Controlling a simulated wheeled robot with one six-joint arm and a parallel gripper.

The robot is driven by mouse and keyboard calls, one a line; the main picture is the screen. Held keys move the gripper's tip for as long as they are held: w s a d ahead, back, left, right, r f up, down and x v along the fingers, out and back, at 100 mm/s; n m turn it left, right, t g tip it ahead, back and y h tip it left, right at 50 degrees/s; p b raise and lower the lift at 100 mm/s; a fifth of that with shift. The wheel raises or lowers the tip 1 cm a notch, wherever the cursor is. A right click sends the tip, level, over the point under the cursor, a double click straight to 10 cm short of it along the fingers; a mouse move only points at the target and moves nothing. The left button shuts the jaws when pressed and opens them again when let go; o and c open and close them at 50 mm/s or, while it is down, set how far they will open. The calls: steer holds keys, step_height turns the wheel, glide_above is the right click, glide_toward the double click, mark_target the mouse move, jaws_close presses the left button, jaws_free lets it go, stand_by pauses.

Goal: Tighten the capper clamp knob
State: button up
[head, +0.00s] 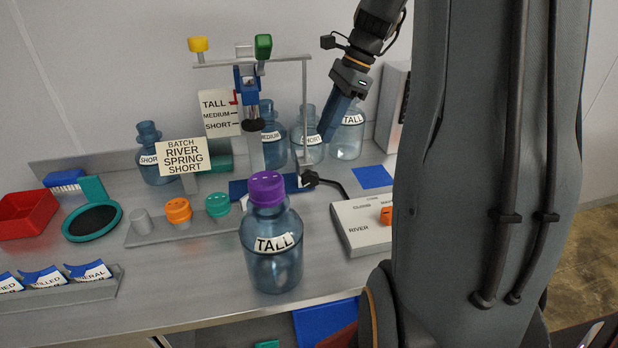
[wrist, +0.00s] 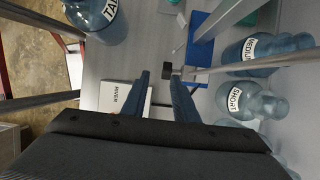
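The capper has a blue clamp head (head: 247,80) on a grey column. A green knob (head: 263,45) and a yellow knob (head: 197,44) sit on its top crossbar. A black knob-like part (head: 311,178) is at the foot of the thin right post and shows in the wrist view (wrist: 190,73). I cannot tell which one is the clamp knob. My gripper (head: 333,138) is right of the capper, pointing down and left. In the wrist view my gripper (wrist: 160,82) has its blue fingers apart, with a small dark block visible between them.
A purple-capped TALL jug (head: 272,255) stands in front. Several uncapped jugs, including MEDIUM (head: 270,145), stand behind the post. A selector box (head: 360,228) is at right, with a blue mat (head: 372,177) behind it. A batch sign (head: 181,157) stands left of the capper.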

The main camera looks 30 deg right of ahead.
steer(key=b, duration=0.8)
glide_above(312, 171)
steer(key=d, duration=0.2)
step_height(312, 171, down, 9)
steer(key=shift+s+p+x, duration=0.2)
steer(key=shift+p+x, duration=0.1)
steer(key=shift+x, duration=1.5)
steer(key=shift+s+p+x, duration=0.15)
steer(key=shift+p+x, duration=0.15)
steer(key=shift+x, duration=1.5)
steer(key=shift+d+f, duration=0.1)
steer(key=shift+c, duration=0.6)
jaws_close()
